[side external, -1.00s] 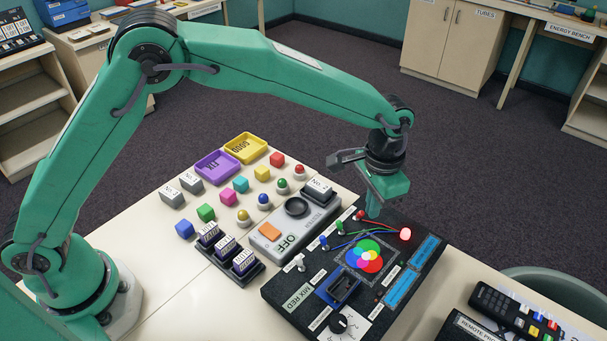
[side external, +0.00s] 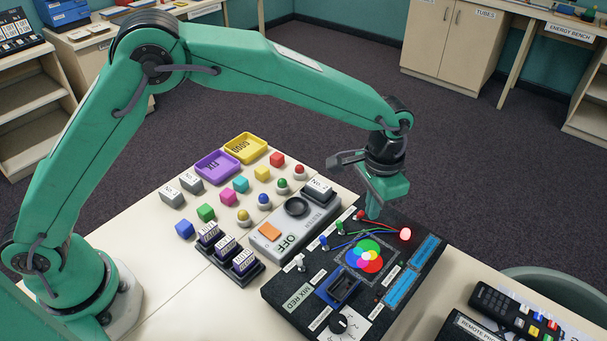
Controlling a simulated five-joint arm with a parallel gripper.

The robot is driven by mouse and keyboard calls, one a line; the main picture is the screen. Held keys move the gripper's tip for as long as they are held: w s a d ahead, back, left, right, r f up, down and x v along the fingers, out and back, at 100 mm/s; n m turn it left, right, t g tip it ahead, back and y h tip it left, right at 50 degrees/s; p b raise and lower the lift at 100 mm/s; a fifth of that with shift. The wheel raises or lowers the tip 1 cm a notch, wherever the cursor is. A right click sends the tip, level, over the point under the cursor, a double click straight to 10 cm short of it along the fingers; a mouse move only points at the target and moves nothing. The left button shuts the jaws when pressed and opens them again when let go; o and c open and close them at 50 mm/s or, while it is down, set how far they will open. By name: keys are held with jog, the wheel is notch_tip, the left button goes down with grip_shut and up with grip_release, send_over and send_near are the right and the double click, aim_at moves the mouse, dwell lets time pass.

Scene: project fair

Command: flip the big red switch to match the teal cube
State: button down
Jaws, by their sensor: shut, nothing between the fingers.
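The teal cube (side external: 241,184) sits on the table among other coloured cubes. A small red-tipped switch (side external: 359,215) stands at the far edge of the black panel (side external: 283,281), beside green (side external: 340,228) and blue (side external: 324,243) ones. I cannot tell its lever position. A red lamp (side external: 405,234) glows on the panel, and overlapping red, green and blue circles (side external: 370,262) show in its middle. My gripper (side external: 373,211) is shut and empty, pointing down just right of the red switch. I cannot tell whether it touches the switch or panel.
A grey unit (side external: 270,247) marked OFF, with an orange switch (side external: 270,232), stands left of the panel. A MIX RED label (side external: 302,300) lies on the panel's front left. A black knob (side external: 338,323) and a blue-framed socket (side external: 342,289) are near its front.

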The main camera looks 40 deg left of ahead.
aim_at(362, 213)
jog(key=shift+f, duration=1.85)
jog(key=shift+a+f, duration=0.1)
jog(key=shift+a, duration=0.95)
dwell(0.5)
jog(key=shift+d+r, duration=0.2)
jog(key=shift+r, duration=1.65)
jog(key=shift+d+r, duration=0.2)
jog(key=shift+r, duration=1.6)
